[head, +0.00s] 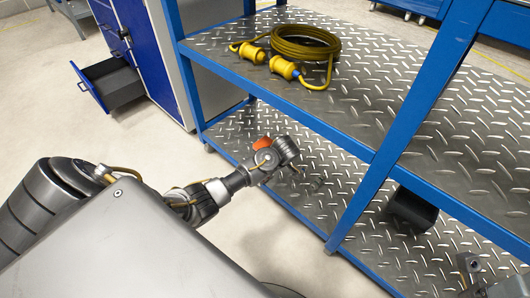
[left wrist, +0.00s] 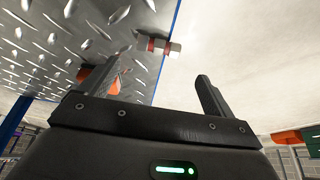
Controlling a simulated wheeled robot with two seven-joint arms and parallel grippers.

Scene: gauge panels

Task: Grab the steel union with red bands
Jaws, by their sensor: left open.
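The steel union with red bands (left wrist: 158,46) shows in the left wrist view, near the top, ahead of the gap between my fingers. It is a short silver cylinder overlapping the edge of the tread plate in that view. My left gripper (left wrist: 160,74) is open and empty, apart from the union. In the head view my left arm reaches in from the left and its end (head: 284,152) is over the lower shelf; I cannot make out the union there. What seems to be my right gripper (head: 474,270) is partly in view at the lower right; its jaws are unclear.
A blue rack has an upper tread-plate shelf (head: 440,115) and a lower one (head: 345,195). A coiled yellow cable (head: 306,42) lies on the upper shelf. A black box (head: 411,209) sits on the lower shelf. A blue cabinet with an open drawer (head: 112,84) stands at the back left.

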